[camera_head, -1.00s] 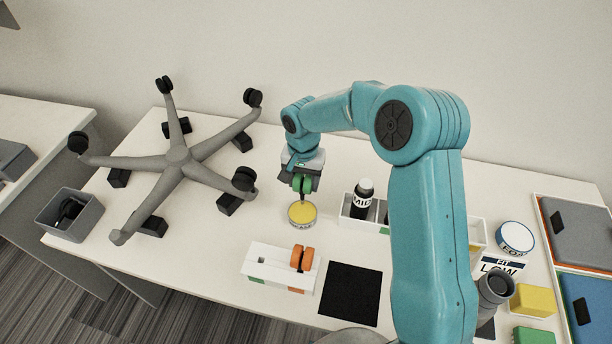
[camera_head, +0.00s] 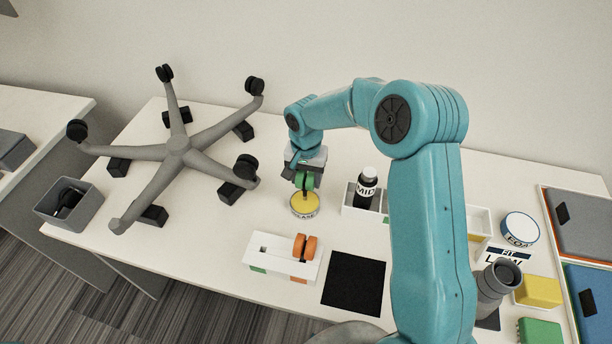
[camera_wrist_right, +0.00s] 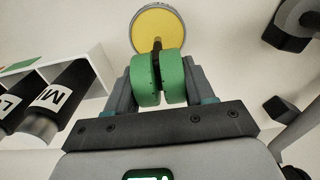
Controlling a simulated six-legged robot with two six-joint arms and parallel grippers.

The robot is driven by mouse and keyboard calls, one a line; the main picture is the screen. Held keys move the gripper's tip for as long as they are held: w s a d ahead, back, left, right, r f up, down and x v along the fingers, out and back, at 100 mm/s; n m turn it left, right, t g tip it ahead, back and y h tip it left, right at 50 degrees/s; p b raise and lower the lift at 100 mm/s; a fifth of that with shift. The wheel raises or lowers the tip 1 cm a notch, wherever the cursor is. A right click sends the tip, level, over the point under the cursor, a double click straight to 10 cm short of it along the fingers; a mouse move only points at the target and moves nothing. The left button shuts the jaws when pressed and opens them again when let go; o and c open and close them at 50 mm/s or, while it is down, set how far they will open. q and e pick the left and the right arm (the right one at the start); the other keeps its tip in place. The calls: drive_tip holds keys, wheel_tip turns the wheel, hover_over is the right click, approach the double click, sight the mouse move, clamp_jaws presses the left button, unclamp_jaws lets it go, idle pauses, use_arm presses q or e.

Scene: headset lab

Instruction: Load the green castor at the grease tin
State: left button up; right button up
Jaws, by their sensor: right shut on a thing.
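My right gripper (camera_head: 305,178) is shut on the green castor (camera_head: 304,181), which has two green wheels. In the right wrist view the castor (camera_wrist_right: 158,80) sits between my fingers, and its dark stem points at the yellow grease tin (camera_wrist_right: 157,28). The grease tin (camera_head: 305,206) stands on the table right below the castor. The stem's end overlaps the yellow top in the picture; I cannot tell whether it touches. My left gripper is not in view.
A white rack (camera_head: 268,252) with an orange castor (camera_head: 305,247) stands in front. A dark mat (camera_head: 354,281) lies to its right. A white bin with dark bottles (camera_head: 366,189) is right of the tin. An upturned chair base (camera_head: 178,151) fills the left.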

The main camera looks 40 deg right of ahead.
sight(306, 179)
drive_tip(key=shift+f+b, duration=0.45)
idle(0.4)
drive_tip(key=shift+s+f, duration=0.1)
idle(1.4)
drive_tip(key=shift+r, duration=0.75)
drive_tip(key=shift+r+p, duration=1.85)
drive_tip(key=shift+r, duration=1.05)
drive_tip(key=shift+f, duration=0.1)
drive_tip(key=shift+a, duration=0.15)
